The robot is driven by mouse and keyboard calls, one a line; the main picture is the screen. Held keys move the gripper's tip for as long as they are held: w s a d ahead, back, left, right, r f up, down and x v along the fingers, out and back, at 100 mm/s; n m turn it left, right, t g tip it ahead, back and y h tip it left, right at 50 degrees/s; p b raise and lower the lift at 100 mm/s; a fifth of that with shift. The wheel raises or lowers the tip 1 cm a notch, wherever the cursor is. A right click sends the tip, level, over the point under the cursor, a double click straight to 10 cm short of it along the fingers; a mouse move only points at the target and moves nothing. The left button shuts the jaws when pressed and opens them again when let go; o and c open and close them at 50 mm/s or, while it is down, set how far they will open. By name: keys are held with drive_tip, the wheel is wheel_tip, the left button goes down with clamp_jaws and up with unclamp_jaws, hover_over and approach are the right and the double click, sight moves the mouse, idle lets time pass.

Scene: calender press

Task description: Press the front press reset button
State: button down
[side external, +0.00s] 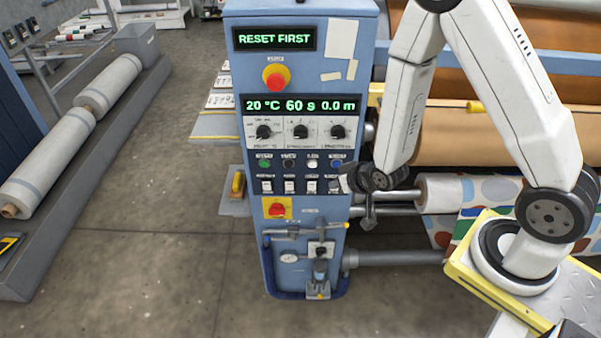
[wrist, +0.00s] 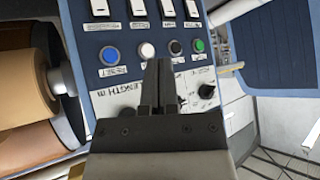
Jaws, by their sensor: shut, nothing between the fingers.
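The blue press reset button (side external: 336,163) is on the control panel, at the right end of a row of green, black, white and blue buttons. In the wrist view, where the panel is upside down, the blue button (wrist: 109,55) is at the left end, with a label that seems to read RESET. My gripper (wrist: 158,64) is shut and empty. Its fingertips appear just below the white button (wrist: 147,50) and black button (wrist: 175,47), right of the blue one. In the side view my dark gripper (side external: 347,181) is at the panel's right edge, just below the blue button.
The display (side external: 275,39) reads RESET FIRST. A red emergency button (side external: 276,77) sits above three knobs. White rocker switches (side external: 312,186) lie below the button row. Rolls of material (side external: 500,130) stand right of the panel.

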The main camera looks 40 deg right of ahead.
sight(337, 165)
drive_tip(key=shift+s+d+f+m+t+h, duration=0.15)
drive_tip(key=shift+s+d+f+m+t, duration=0.1)
drive_tip(key=shift+f+t, duration=0.45)
drive_tip(key=shift+s+d+f+m+t+h, duration=0.1)
drive_tip(key=shift+s+f+m+t, duration=0.2)
drive_tip(key=shift+f, duration=0.55)
drive_tip(key=shift+s+d+f+m+t+h, duration=0.1)
drive_tip(key=shift+d+f+m+t+h, duration=0.1)
drive_tip(key=shift+f+t, duration=0.5)
drive_tip(key=shift+f, duration=0.1)
drive_tip(key=shift+d, duration=0.1)
drive_tip(key=w+d, duration=0.6)
drive_tip(key=shift+w+d, duration=0.6)
drive_tip(key=shift+w, duration=0.1)
idle(2.5)
drive_tip(key=shift+s+a, duration=0.1)
idle(0.3)
drive_tip(key=shift+s+a, duration=0.5)
idle(0.4)
